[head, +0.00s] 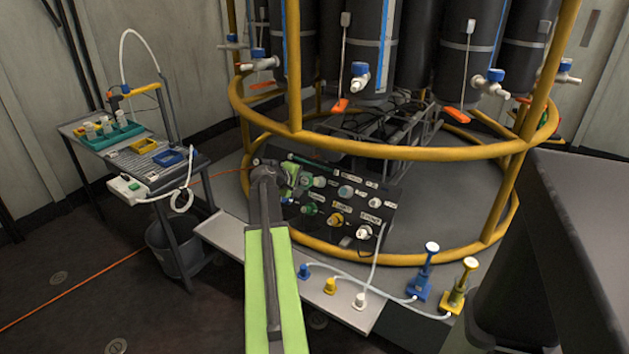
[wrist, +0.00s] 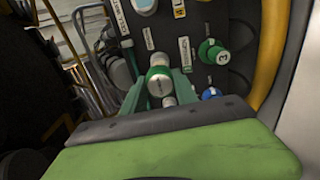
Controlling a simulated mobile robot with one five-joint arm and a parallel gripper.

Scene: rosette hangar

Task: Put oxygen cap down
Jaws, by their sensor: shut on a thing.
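In the wrist view, a small cap with a green band and pale ends (wrist: 159,82) sits between the green fingers of my gripper (wrist: 159,90). I take it to be the oxygen cap. The gripper is shut on it, in front of a dark connector panel (wrist: 187,62). In the head view my gripper (head: 298,178) is at the left part of the panel (head: 385,187), with the held cap hard to make out there. I cannot tell whether the cap touches the panel. A grey bench (head: 225,236) runs below the panel.
A blue cap (head: 304,271), yellow cap (head: 330,285) and white cap (head: 359,301) stand on the bench, with a white hose. Blue (head: 420,286) and yellow (head: 458,288) fittings stand to the right. A side table (head: 165,187) is at left. A yellow ring rail (head: 390,151) surrounds the tanks.

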